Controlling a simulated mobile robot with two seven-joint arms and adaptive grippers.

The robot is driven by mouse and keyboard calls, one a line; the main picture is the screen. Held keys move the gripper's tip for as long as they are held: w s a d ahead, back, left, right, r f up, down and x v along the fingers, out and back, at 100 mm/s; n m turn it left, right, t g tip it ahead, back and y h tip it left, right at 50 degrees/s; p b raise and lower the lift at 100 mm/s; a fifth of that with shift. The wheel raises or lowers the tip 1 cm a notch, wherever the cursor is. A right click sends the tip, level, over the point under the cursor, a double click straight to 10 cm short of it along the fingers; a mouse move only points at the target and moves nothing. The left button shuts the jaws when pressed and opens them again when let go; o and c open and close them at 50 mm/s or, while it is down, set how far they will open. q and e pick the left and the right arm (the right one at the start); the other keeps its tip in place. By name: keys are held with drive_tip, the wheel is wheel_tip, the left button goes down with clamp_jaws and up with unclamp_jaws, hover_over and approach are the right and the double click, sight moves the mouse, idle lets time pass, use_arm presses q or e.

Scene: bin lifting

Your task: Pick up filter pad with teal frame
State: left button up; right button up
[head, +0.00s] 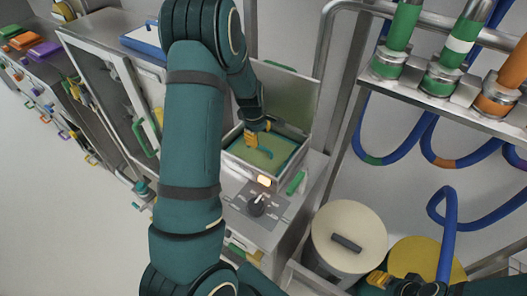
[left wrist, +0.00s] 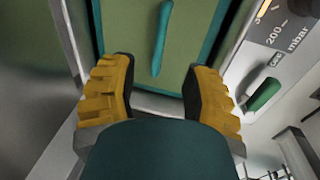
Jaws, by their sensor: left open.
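The filter pad (head: 270,164) is an olive-green sheet with a teal frame. It lies inside an open metal box with its lid raised. A teal handle strip (left wrist: 161,40) runs across the pad in the left wrist view, where the pad (left wrist: 190,22) also shows. My left gripper (head: 257,134) is over the box, its yellow fingers pointing at the pad. In the left wrist view the left gripper (left wrist: 163,76) is open, with fingers wide apart on either side of the handle line and nothing between them. My right gripper (head: 378,280) shows only partly at the lower right.
The box's raised lid (head: 285,98) stands behind the pad. A control panel with a black knob (head: 257,205) is in front. A lidded drum (head: 347,238) and blue hoses (head: 446,215) are at right. Cabinets line the left.

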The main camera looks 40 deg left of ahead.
sight(261, 147)
use_arm(q)
drive_tip(key=f, duration=0.3)
drive_tip(key=shift+w, duration=0.4)
drive_tip(key=shift+w+a+f, duration=0.1)
drive_tip(key=shift+w+f, duration=0.15)
drive_tip(key=shift+f, duration=1.05)
drive_tip(key=shift+w+a+f, duration=0.1)
drive_tip(key=shift+w+f, duration=0.1)
drive_tip(key=shift+f, duration=1.05)
drive_tip(key=shift+d, duration=0.1)
clamp_jaws()
